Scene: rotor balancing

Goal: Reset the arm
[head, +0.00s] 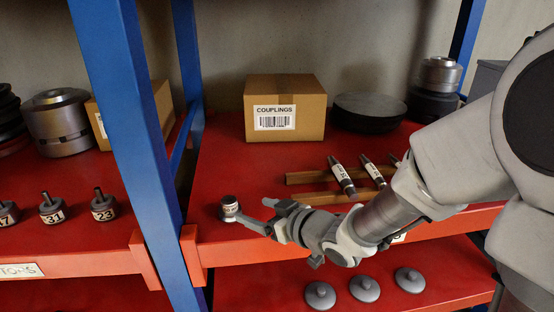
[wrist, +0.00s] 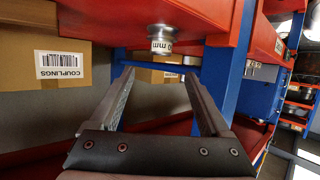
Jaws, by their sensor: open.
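My gripper (head: 256,212) is at the front left of the red middle shelf, with its two fingers apart and nothing between them. The wrist view also shows the open gripper (wrist: 159,75), with a clear gap between the fingers. A small metal cylinder with a white label (head: 229,208) stands upright on the shelf just beyond the fingertips. In the wrist view, which looks upside down, the cylinder (wrist: 161,40) is ahead of the fingertips and its label ends in "0 mm". The cylinder appears apart from the fingers. My arm reaches in from the right.
A cardboard box marked COUPLINGS (head: 286,108) stands behind, beside a dark disc (head: 369,112). Labelled rods (head: 343,177) lie on a wooden rack partly behind my arm. A blue post (head: 128,150) is at left. Several grey lidded discs (head: 364,288) lie on the lower shelf.

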